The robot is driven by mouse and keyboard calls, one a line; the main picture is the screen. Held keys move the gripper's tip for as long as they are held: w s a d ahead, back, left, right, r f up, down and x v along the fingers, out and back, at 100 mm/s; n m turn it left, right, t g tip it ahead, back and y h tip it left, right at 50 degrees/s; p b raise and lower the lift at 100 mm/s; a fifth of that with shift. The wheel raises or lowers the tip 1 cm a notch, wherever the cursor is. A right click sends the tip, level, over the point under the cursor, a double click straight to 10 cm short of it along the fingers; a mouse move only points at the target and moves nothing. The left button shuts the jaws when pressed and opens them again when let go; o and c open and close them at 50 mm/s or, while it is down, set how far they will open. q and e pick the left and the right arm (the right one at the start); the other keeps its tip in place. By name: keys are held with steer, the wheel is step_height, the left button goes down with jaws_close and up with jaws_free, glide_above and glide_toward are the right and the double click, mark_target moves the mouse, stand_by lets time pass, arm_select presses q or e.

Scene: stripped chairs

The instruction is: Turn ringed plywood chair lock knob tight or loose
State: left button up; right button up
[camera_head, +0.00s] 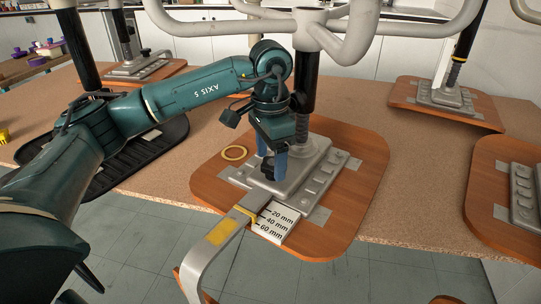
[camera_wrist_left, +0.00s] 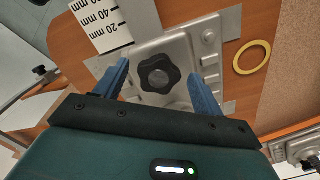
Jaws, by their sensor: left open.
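The ringed plywood chair part (camera_head: 345,205) lies on the bench with a yellow ring (camera_head: 235,153) on its wood; the ring also shows in the left wrist view (camera_wrist_left: 251,57). A grey metal mechanism is fixed on the plywood. Its black lock knob (camera_wrist_left: 159,74) sits between and beyond my left gripper's blue fingers in the left wrist view. My left gripper (camera_head: 271,170) is open above the knob, one finger at each side with gaps visible. In the head view the fingers partly hide the knob. My right gripper is not in view.
A grey lever with a yellow band (camera_head: 222,232) sticks out over the front edge beside a white millimetre scale (camera_head: 275,225). Other plywood chair parts stand at right (camera_head: 505,190) and back right (camera_head: 445,104). A black post rises behind the knob. A black tray (camera_head: 165,140) lies left, under my arm.

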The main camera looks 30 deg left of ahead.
mark_target(270, 163)
arm_select(q)
step_height(270, 163, up, 13)
steer(key=p, duration=0.2)
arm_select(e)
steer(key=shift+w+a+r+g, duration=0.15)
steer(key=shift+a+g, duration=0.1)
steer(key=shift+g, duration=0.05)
